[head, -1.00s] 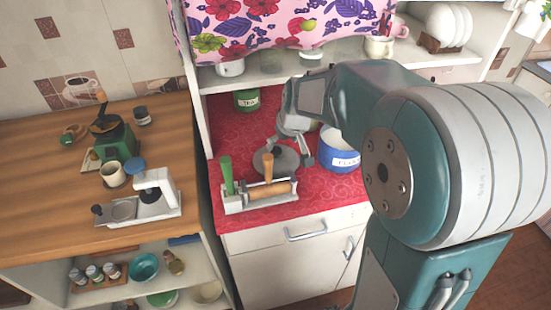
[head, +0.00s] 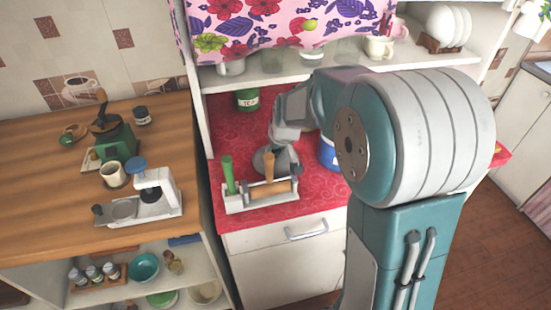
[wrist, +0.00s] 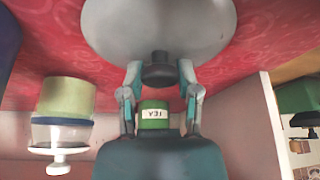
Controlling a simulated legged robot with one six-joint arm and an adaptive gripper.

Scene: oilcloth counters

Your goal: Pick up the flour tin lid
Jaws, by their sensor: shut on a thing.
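The flour tin lid is a round grey disc (head: 262,162) with a dark knob. In the head view it is at the red counter's left side, partly hidden by my gripper (head: 284,158). In the wrist view the lid (wrist: 158,28) fills the top middle, and its knob (wrist: 158,72) lies between the two fingers of my gripper (wrist: 160,74), which is shut on it. I cannot tell whether the lid touches the counter. The blue flour tin (head: 328,153) stands to the right, mostly hidden by my arm.
A rack with a rolling pin and a green handle (head: 260,196) stands just in front of the lid. A green tea tin (head: 247,99) is behind. A jar with pale green contents (wrist: 67,100) shows in the wrist view. A wooden counter (head: 45,185) lies left.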

